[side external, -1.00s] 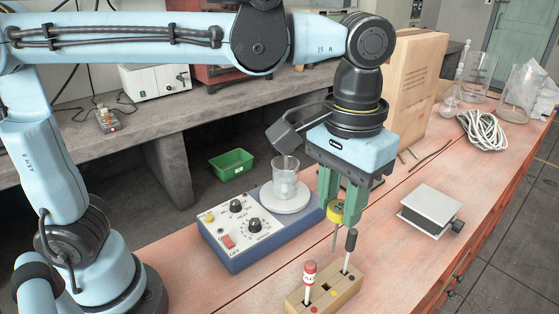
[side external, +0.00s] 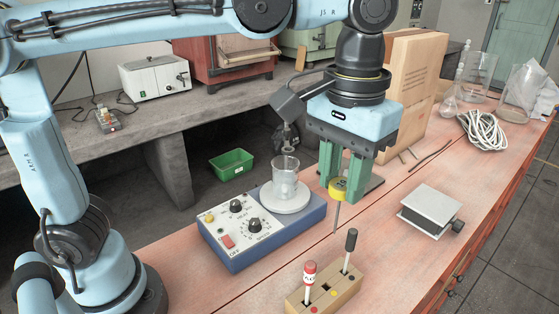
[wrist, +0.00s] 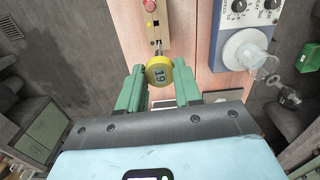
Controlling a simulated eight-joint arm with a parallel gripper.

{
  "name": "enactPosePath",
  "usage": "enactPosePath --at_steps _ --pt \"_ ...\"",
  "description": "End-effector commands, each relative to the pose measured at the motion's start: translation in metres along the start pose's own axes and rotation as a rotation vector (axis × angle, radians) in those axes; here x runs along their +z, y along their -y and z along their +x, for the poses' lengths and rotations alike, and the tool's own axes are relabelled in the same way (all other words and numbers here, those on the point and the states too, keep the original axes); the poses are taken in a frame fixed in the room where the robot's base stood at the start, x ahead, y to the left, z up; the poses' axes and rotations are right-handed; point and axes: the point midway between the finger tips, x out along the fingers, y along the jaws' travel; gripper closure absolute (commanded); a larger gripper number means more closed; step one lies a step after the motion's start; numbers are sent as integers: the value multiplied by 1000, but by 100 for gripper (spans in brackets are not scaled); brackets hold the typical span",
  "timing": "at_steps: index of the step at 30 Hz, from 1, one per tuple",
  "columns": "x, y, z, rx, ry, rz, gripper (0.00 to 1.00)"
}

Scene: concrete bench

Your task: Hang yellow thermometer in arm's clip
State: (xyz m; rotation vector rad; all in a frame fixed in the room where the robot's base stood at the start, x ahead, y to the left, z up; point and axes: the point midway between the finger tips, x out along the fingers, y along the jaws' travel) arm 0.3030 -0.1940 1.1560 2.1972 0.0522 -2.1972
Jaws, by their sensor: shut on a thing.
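The yellow thermometer (side external: 338,189) has a round head and a thin metal probe that hangs down, tip above the bench. My gripper (side external: 342,178) is shut on its head. In the wrist view the yellow head (wrist: 160,72), marked with digits, sits between the green fingers of my gripper (wrist: 160,84). A small grey clip (side external: 288,140) shows just above the glass beaker (side external: 285,180), left of my gripper. The arm bearing it is largely hidden behind my wrist, as is most of its support. The thermometer is apart from the clip.
The beaker stands on the white plate of a blue hotplate (side external: 232,245). A wooden block (side external: 318,297) holding a red-topped and a black-handled tool stands in front. A metal lab jack (side external: 430,208) is to the right, with white cable (side external: 482,132) behind. A cardboard box (side external: 415,85) stands behind my gripper.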

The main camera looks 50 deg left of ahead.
Motion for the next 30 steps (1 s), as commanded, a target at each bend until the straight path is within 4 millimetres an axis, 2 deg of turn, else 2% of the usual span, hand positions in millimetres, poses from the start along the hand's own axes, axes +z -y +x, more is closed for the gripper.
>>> enactPosePath --at_steps 5,9,15,18,21,24,30 --pt "-36 39 -12 0 0 -218 94" --pt "-67 88 -24 0 0 -460 94" --pt "-95 157 -39 0 0 -768 94" --pt "-102 184 -44 0 0 -877 94" --pt "-105 202 -48 0 0 -951 94" --pt "-106 211 -49 0 0 -991 94" --pt "-106 214 -41 0 0 -1003 94"
